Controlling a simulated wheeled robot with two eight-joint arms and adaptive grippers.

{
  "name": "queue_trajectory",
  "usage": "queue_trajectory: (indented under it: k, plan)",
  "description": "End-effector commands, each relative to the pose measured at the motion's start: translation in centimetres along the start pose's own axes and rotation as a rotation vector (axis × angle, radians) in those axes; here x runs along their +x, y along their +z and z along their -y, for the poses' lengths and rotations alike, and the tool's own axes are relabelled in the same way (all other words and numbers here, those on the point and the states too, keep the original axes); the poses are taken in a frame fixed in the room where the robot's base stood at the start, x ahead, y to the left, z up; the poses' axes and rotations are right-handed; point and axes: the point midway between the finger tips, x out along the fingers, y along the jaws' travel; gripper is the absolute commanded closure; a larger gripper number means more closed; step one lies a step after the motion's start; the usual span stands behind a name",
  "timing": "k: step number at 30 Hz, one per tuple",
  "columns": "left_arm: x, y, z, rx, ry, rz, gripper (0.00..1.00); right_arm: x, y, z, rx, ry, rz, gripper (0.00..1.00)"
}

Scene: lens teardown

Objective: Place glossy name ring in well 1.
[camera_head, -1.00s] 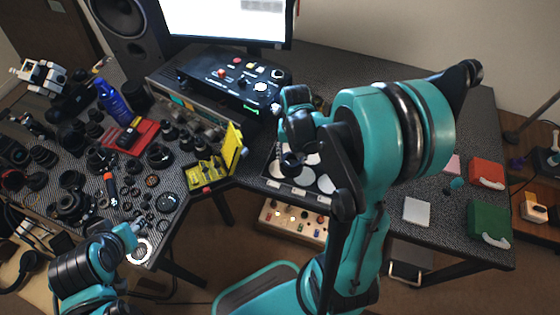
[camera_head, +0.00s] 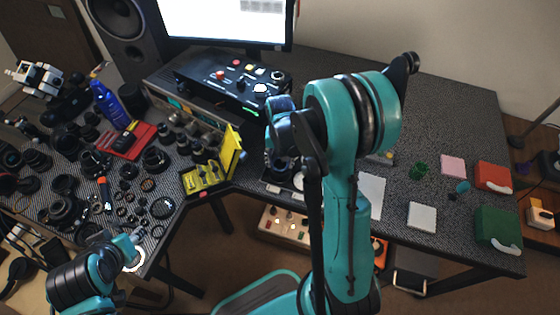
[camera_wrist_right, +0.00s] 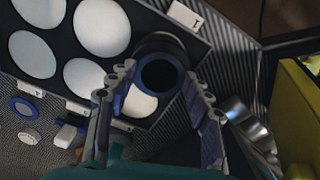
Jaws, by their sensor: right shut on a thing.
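The name ring (camera_wrist_right: 160,75) is a dark, glossy round ring with a bluish inner rim in the right wrist view. My right gripper (camera_wrist_right: 162,88) is shut on it, one finger on each side. It is over the edge of a black tray (camera_wrist_right: 62,32) with several white round wells, overlapping the well (camera_wrist_right: 140,100) nearest the gripper. Whether ring and tray touch is unclear. In the head view, my right arm hides most of the tray. My left gripper (camera_head: 134,240) is beside a white ring (camera_head: 133,260); its jaws are unclear.
A yellow open case (camera_head: 207,178) stands left of the tray, and a black control box (camera_head: 235,80) behind it. Lens parts crowd the left table.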

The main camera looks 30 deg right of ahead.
Motion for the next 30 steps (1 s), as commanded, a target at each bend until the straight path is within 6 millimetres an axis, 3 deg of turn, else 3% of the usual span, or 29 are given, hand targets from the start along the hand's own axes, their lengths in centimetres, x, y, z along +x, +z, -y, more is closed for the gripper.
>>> queue_trajectory:
  k: [2, 3, 5, 17, 20, 30]
  plan:
    - [0.3, 0.2, 0.0, 0.000, 0.000, 0.000, 0.60, 0.4, 0.0, 0.0, 0.000, 0.000, 0.000, 1.00]
    - [0.3, 0.2, 0.0, 0.000, 0.000, 0.000, 0.60, 0.4, 0.0, 0.0, 0.000, 0.000, 0.000, 0.47]
    - [0.3, 0.2, 0.0, 0.000, 0.000, 0.000, 0.60, 0.3, 0.0, 0.0, 0.000, 0.000, 0.000, 0.31]
    - [-0.1, -0.1, 0.0, 0.000, 0.000, 0.000, 0.60, -0.1, 0.0, 0.0, 0.000, 0.000, 0.000, 0.30]
    - [-0.6, -0.4, 0.0, 0.000, 0.000, 0.000, 0.60, -1.5, 0.0, 0.0, 0.000, 0.000, 0.000, 0.30]
    - [-2.9, -2.1, 0.0, 0.000, 0.000, 0.000, 0.60, -9.0, 0.0, 0.0, 0.000, 0.000, 0.000, 0.30]
